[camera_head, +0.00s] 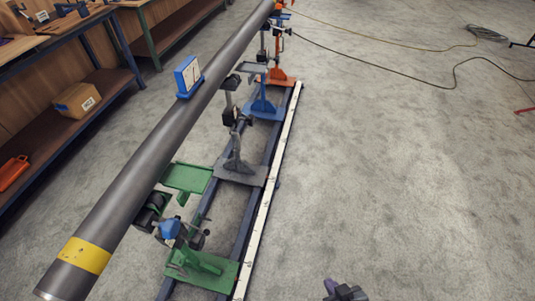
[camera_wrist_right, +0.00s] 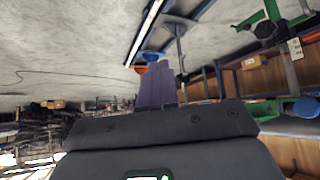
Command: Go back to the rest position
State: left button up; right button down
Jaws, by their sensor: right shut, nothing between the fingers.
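My right gripper (camera_head: 343,290) shows only as a small dark tip at the bottom edge of the head view, over bare floor and well to the right of the pipe stands. In the right wrist view its two purple-grey fingers (camera_wrist_right: 157,82) are together with nothing between them. My left gripper is not in view. The long grey pipe (camera_head: 160,145) with a yellow band (camera_head: 84,255) runs diagonally across the head view. It is apart from my right gripper.
Green (camera_head: 215,274), grey (camera_head: 240,172), blue (camera_head: 264,108) and orange (camera_head: 281,78) stands sit along a rail by a white strip (camera_head: 270,185). A blue box-shaped level (camera_head: 187,76) sits on the pipe. Workbenches (camera_head: 75,30) are at left. Cables (camera_head: 455,72) lie on open floor at right.

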jog(key=s+d+m+g+h, duration=0.2)
jog(key=s+d+g, duration=0.3)
jog(key=s, duration=0.2)
notch_tip(320, 180, up, 38)
jog(key=p, duration=3.8)
jog(key=shift+w+t, duration=0.2)
jog(key=shift+t, duration=0.1)
jog(key=shift+a+r, duration=0.1)
